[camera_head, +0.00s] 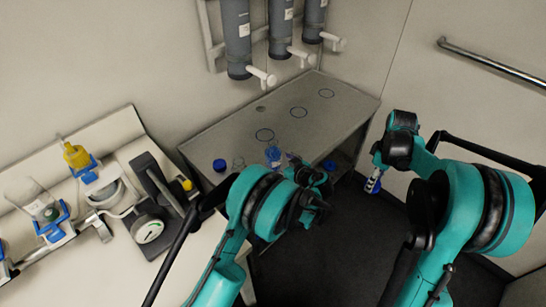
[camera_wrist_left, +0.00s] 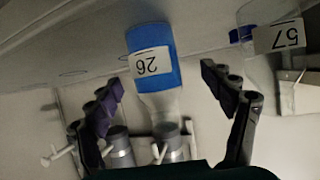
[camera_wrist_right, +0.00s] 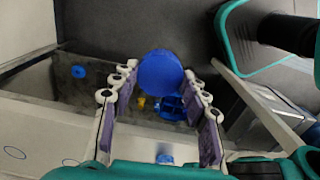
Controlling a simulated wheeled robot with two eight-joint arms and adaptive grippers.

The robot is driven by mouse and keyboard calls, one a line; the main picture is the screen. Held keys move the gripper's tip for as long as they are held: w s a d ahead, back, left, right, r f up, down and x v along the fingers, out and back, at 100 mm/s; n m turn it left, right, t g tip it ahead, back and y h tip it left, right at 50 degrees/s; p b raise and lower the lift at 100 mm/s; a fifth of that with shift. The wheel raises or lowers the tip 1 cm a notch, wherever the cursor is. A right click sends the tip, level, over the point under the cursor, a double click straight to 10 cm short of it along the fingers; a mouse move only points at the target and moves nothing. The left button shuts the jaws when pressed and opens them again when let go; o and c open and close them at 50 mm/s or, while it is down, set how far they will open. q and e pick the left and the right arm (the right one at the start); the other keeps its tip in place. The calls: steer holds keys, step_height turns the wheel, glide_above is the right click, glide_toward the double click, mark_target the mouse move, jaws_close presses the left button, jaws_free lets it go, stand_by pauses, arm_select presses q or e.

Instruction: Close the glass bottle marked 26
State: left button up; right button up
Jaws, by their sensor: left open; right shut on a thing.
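The glass bottle marked 26 (camera_wrist_left: 153,62), with blue contents and a white label, stands between my left gripper's fingers in the left wrist view. Its clear neck points down in that picture, and I see no cap on it. In the head view the bottle (camera_head: 273,154) stands on the grey table, partly behind my left arm. My left gripper (camera_wrist_left: 160,80) is open around it, with a gap on both sides. My right gripper (camera_head: 372,181) is shut on a round blue cap (camera_wrist_right: 160,72), held in the air right of the table.
A clear bottle marked 57 (camera_wrist_left: 276,38) stands beside bottle 26. One blue cap (camera_head: 219,165) lies left on the grey table (camera_head: 215,140), another blue item (camera_head: 329,165) near its right edge. Grey cylinders (camera_head: 237,35) with taps hang above. A bench with instruments (camera_head: 150,229) stands left.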

mark_target(278, 148)
arm_select(q)
steer(key=b+x, duration=0.1)
steer(key=x, duration=0.1)
steer(key=b+x, duration=0.1)
steer(key=x, duration=0.2)
steer(key=shift+w+d+r, duration=0.1)
steer(key=shift+w+d, duration=0.1)
steer(key=shift+w, duration=0.1)
arm_select(e)
step_height(278, 148, down, 2)
steer(key=shift+f, duration=0.2)
arm_select(q)
steer(key=shift+s+r, duration=0.1)
steer(key=shift+r, duration=0.05)
arm_select(e)
steer(key=shift+r, duration=0.1)
arm_select(q)
steer(key=c, duration=1.8)
steer(key=shift+c, duration=0.3)
